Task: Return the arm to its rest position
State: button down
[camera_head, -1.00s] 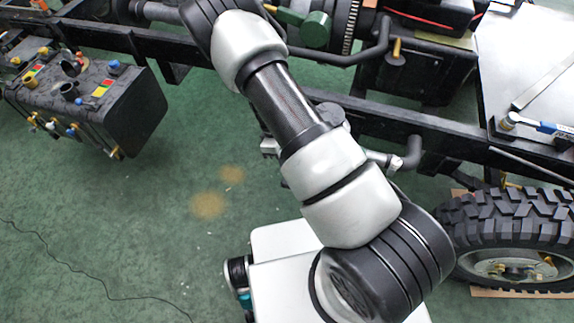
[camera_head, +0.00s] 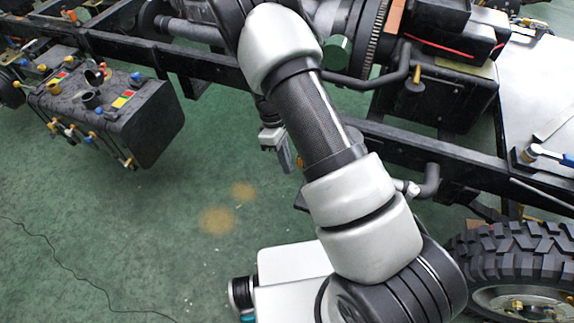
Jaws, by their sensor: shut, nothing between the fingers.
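My white and black arm (camera_head: 320,125) rises from my base at the bottom and reaches up over the chassis frame to the top of the head view. My gripper (camera_head: 287,166) shows in part to the left of the arm's dark middle link, below the frame rail. It points down over the green floor, shut and empty, and touches nothing that I can see. The upper wrist links are partly hidden behind the arm.
The black chassis rail (camera_head: 215,68) crosses behind the arm. A black tank with valves (camera_head: 120,115) hangs at left. A large tyre (camera_head: 525,250) stands at lower right, near my arm's shoulder. A grey bench (camera_head: 535,85) is at right. The green floor (camera_head: 110,215) at lower left is clear except for a thin cable.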

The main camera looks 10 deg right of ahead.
jog(key=shift+r, duration=0.1)
jog(key=s+d+r+m+t+y+p, duration=0.1)
jog(key=s+r+m+t+p, duration=0.15)
jog(key=r, duration=1.25)
jog(key=s+r+m+t+y+p, duration=0.1)
jog(key=r+m+p, duration=0.2)
jog(key=r, duration=1.3)
jog(key=s+d+r+m+t+p, duration=0.2)
jog(key=s+r+m, duration=0.1)
jog(key=s+r, duration=0.4)
jog(key=s+d+r+m+t+p, duration=0.2)
jog(key=s+r+m+t+p, duration=0.1)
jog(key=s+r, duration=0.5)
notch_tip(320, 180, up, 3)
jog(key=shift+s+d+f+m, duration=0.1)
jog(key=shift+s+d+m, duration=0.15)
jog(key=shift+m, duration=0.1)
